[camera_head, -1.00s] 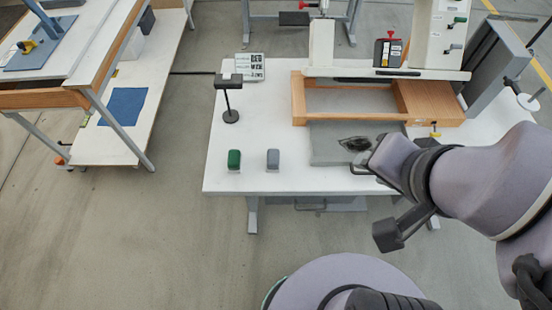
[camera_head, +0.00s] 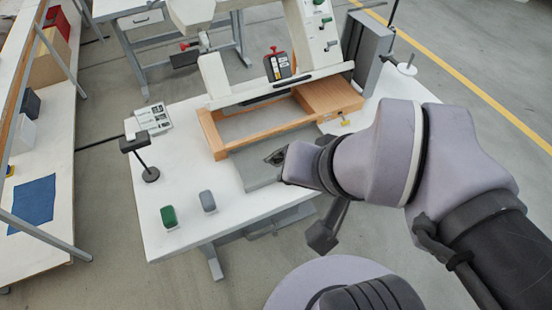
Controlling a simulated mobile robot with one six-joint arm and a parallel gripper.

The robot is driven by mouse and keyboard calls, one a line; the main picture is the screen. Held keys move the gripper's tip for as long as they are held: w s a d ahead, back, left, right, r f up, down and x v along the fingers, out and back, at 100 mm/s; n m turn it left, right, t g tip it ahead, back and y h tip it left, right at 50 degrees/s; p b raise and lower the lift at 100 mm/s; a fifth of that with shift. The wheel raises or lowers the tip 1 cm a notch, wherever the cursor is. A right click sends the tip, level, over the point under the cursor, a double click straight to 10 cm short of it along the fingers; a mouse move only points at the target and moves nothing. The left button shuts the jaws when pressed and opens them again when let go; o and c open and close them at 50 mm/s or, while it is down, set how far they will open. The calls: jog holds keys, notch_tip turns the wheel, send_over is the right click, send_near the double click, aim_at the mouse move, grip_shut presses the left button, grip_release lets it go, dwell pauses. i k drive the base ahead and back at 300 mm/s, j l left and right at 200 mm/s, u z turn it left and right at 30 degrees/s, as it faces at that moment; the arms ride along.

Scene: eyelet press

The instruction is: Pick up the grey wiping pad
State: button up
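The grey wiping pad (camera_head: 207,201) stands on the white table (camera_head: 190,170) near its front edge. A green pad (camera_head: 168,216) stands just left of it. My gripper (camera_head: 288,162) is at the right end of the grey plate, apart from the pad and to its right.
A black stand (camera_head: 150,174) rises behind the pads. A wooden frame (camera_head: 225,128) and the press (camera_head: 280,90) stand at the back. The grey plate (camera_head: 250,180) bears a dark patch. A shelf table (camera_head: 58,230) is at left.

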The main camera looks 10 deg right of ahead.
aim_at(209, 207)
jog(key=i+j+z, duration=0.2)
jog(key=j, duration=1.25)
jog(key=k+l, duration=0.05)
jog(key=k, duration=0.05)
